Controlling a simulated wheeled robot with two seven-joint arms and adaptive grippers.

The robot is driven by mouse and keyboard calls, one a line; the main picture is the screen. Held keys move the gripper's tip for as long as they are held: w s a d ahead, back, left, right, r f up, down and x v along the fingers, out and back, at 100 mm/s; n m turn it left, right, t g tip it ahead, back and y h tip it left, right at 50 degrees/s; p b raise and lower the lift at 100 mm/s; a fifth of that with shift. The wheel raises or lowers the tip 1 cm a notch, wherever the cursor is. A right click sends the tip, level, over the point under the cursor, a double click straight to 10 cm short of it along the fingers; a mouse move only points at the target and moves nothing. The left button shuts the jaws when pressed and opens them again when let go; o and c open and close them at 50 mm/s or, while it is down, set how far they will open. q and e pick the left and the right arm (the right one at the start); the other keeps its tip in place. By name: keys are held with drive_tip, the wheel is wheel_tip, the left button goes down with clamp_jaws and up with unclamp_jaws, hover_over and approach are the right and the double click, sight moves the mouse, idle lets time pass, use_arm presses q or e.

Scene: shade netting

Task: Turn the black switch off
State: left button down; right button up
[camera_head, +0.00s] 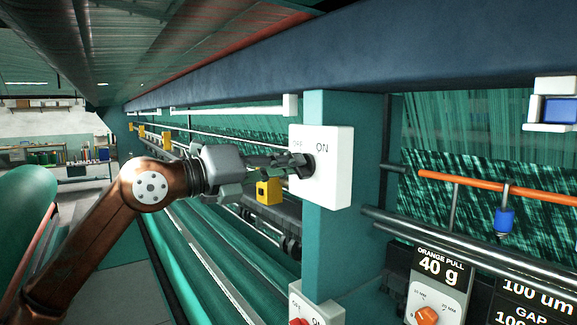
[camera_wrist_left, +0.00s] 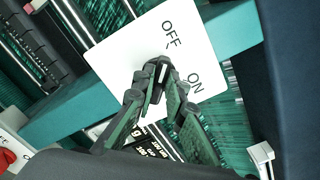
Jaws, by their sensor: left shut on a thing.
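The black switch (camera_head: 309,163) is a small knob on a white box (camera_head: 338,180) marked OFF on the left and ON on the right. The box is fixed to a teal post. My left gripper (camera_head: 298,166) comes in from the left and is shut on the black switch. In the left wrist view, the gripper's fingertips (camera_wrist_left: 158,80) close around the knob below the OFF and ON lettering on the white plate (camera_wrist_left: 122,48). My right gripper is not in view.
A second white box (camera_head: 322,308) with a red switch sits lower on the teal post (camera_head: 328,255). A dial panel marked ORANGE PULL (camera_head: 440,280) and an orange rod (camera_head: 470,184) are at the right. A dark blue beam (camera_head: 400,60) runs above.

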use_arm(q)
drive_tip(key=shift+f, duration=0.1)
drive_tip(key=c, duration=2)
unclamp_jaws()
drive_tip(key=shift+o, duration=0.2)
drive_tip(key=v, duration=1.2)
